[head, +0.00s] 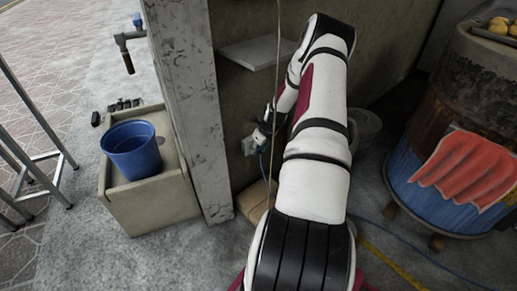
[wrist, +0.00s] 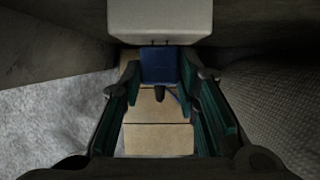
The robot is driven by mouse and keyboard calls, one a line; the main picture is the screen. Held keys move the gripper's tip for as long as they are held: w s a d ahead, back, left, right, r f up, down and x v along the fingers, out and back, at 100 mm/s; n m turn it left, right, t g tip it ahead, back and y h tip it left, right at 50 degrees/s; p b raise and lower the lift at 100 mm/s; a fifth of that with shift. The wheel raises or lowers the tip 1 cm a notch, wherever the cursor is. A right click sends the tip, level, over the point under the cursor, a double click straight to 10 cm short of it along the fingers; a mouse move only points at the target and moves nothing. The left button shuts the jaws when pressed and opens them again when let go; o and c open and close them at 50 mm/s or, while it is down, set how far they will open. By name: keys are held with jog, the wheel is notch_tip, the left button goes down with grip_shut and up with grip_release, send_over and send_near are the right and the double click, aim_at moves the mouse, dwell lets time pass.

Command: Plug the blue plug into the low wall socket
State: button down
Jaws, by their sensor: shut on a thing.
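In the wrist view the blue plug (wrist: 160,66) sits between the two fingertips of my gripper (wrist: 160,72), which is shut on it. Its thin prongs point at the pale socket box (wrist: 160,20) just beyond, and a short length of them seems to show between plug and box. The holes of the socket are not visible. In the head view my gripper (head: 264,136) is low at the wall, right beside the socket (head: 248,146). The plug is mostly hidden there by my gripper and arm.
A tan box (head: 256,200) lies on the floor below the socket. A small shelf (head: 255,52) juts from the wall above. A concrete post (head: 192,110) stands left, with a blue bucket (head: 132,150) beyond it. A barrel oven (head: 440,140) stands right. A blue cable (head: 430,262) crosses the floor.

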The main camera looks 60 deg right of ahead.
jog(key=shift+w+d, duration=0.1)
jog(key=shift+w, duration=0.2)
jog(key=c, duration=1.1)
grip_release()
jog(key=v, duration=1.2)
